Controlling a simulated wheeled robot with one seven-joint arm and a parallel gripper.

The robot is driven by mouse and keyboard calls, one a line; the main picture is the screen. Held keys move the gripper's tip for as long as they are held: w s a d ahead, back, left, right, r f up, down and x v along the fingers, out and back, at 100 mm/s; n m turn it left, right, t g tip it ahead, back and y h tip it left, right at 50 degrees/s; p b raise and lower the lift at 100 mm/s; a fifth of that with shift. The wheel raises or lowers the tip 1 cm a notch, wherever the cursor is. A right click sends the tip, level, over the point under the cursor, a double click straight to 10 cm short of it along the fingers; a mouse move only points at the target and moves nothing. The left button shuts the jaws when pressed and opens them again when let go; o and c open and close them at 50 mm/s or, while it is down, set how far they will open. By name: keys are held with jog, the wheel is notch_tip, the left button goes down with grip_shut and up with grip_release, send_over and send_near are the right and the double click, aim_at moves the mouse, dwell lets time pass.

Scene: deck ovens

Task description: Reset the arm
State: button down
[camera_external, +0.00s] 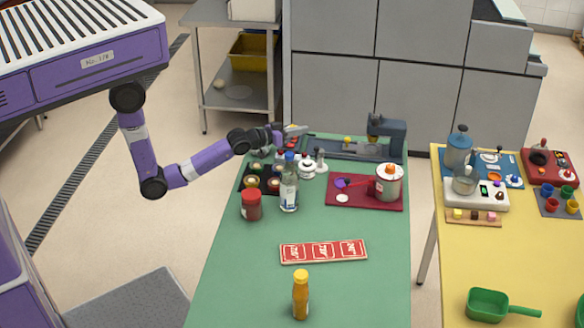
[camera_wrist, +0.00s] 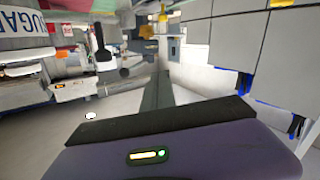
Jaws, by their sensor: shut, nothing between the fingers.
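My purple arm reaches from the left over the far end of the green table (camera_external: 235,290). My gripper (camera_external: 297,130) is above the table's far left part, near the back of the small items there. It is small in this view, looks shut and holds nothing that I can see. In the wrist view a purple housing with a small lit indicator and a dark bar fills the lower part, and the picture is turned on its side. No object shows in the grasp.
Close below the gripper stand a clear bottle (camera_external: 289,186), a red jar (camera_external: 251,205) and several small items. A white pot (camera_external: 389,182) is on a red mat (camera_external: 345,199). A yellow bottle (camera_external: 300,295) stands at the front. Grey cabinets (camera_external: 332,95) rise behind.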

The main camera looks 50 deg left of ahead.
jog(key=s+a+f+y, duration=0.1)
jog(key=s+a, duration=0.4)
jog(key=s, duration=0.8)
jog(key=s+a+f+g+y, duration=0.1)
jog(key=s+a, duration=0.4)
jog(key=s, duration=0.9)
jog(key=s+a+f+y, duration=0.1)
jog(key=s+a, duration=0.4)
jog(key=s, duration=0.9)
jog(key=shift+a+f+g+y, duration=0.2)
jog(key=shift+f+g+y, duration=0.1)
jog(key=shift+g, duration=0.1)
